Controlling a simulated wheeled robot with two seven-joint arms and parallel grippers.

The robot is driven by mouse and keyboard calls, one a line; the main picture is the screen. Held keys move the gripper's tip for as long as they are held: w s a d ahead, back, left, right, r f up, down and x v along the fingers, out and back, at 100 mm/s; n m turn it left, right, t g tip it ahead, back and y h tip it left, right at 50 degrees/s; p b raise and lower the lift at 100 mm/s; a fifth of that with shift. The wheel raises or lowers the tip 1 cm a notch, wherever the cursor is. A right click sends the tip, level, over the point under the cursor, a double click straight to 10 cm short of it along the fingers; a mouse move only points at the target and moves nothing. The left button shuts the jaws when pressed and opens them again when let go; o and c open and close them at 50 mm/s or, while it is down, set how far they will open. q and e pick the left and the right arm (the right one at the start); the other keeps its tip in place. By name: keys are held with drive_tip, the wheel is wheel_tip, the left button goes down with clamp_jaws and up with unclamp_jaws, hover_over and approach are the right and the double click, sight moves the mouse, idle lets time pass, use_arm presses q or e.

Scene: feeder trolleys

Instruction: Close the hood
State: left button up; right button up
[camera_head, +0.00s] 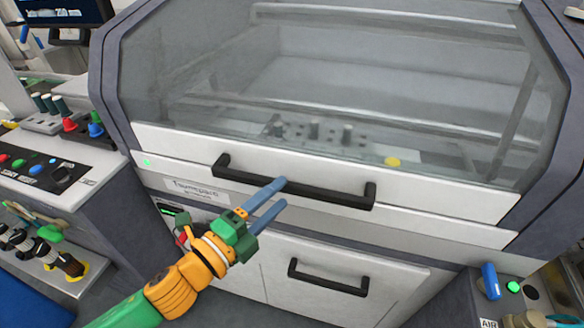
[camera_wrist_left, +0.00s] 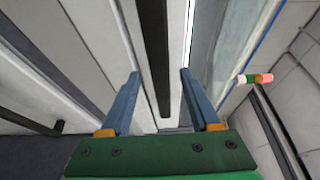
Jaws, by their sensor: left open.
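The hood (camera_head: 430,197) is a large transparent cover with a white lower bar, on the front of a grey and white machine. It looks lowered; I cannot tell whether a small gap is left under its bar. A black handle (camera_head: 325,192) runs along the bar. My left gripper (camera_head: 282,192) is open, its two blue fingers at the middle of the handle, the upper one overlapping it in the head view. In the left wrist view the handle (camera_wrist_left: 153,50) shows between and beyond the fingers (camera_wrist_left: 158,78); contact cannot be told. My right gripper is not in view.
Below the hood is a white door with a second black handle (camera_head: 325,280). A button panel (camera_head: 40,170) stands at the left. A blue lever (camera_head: 490,281) and a green button are at the lower right.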

sight(284, 190)
use_arm(q)
drive_tip(key=x, duration=0.3)
drive_tip(key=shift+w+a, duration=0.15)
drive_tip(key=shift+w, duration=0.05)
drive_tip(key=shift+w+d, duration=0.2)
drive_tip(key=shift+d, duration=0.25)
drive_tip(key=shift+a, duration=0.1)
clamp_jaws()
idle(0.6)
